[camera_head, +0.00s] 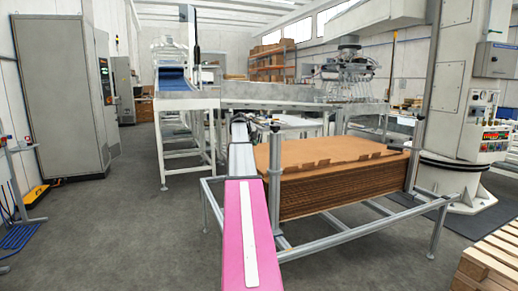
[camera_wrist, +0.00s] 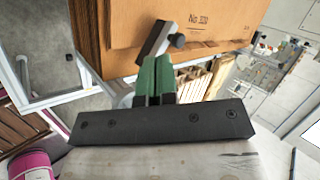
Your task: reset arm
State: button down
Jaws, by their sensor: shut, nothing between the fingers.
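My gripper (camera_wrist: 154,66) shows in the wrist view as two green fingers on a black bar, shut together with nothing between them. Beyond the fingertips are a grey post end with a black knob (camera_wrist: 157,40) and a stack of brown cardboard (camera_wrist: 196,22). I cannot tell whether the fingers touch the post. In the head view my pink and white arm (camera_head: 247,230) reaches forward, left of the cardboard stack (camera_head: 335,160). The gripper itself cannot be made out there.
The cardboard lies on a metal frame rack (camera_head: 345,236) with upright posts (camera_head: 275,180). A conveyor (camera_head: 172,82) stands behind, a grey cabinet (camera_head: 65,90) at left, a white machine column (camera_head: 465,120) at right. A wooden pallet (camera_head: 492,262) is at lower right. The left floor is mostly clear.

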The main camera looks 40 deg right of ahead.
jog(key=shift+w+a+r, duration=0.1)
jog(key=shift+a+r, duration=0.25)
jog(key=shift+r, duration=0.05)
jog(key=s+a+f+n+y, duration=0.2)
jog(key=s+a+f+n, duration=0.2)
jog(key=a+f+n, duration=0.75)
jog(key=s+a+f+n+y, duration=0.3)
jog(key=s+a+f+n, duration=0.15)
jog(key=a+f, duration=1.35)
jog(key=s+a+f+n+y, duration=0.1)
jog(key=s+a+f+n, duration=0.3)
jog(key=s+a, duration=0.3)
jog(key=s+a+f+n+g+y, duration=0.1)
jog(key=s+a+f+n, duration=0.4)
jog(key=a, duration=0.6)
jog(key=s+a+f+n+g+y, duration=0.1)
jog(key=s+a+f+n, duration=0.3)
jog(key=s+a+n, duration=0.4)
jog(key=shift+s+a+f, duration=0.2)
jog(key=shift+s+a, duration=0.6)
jog(key=shift+s, duration=0.25)
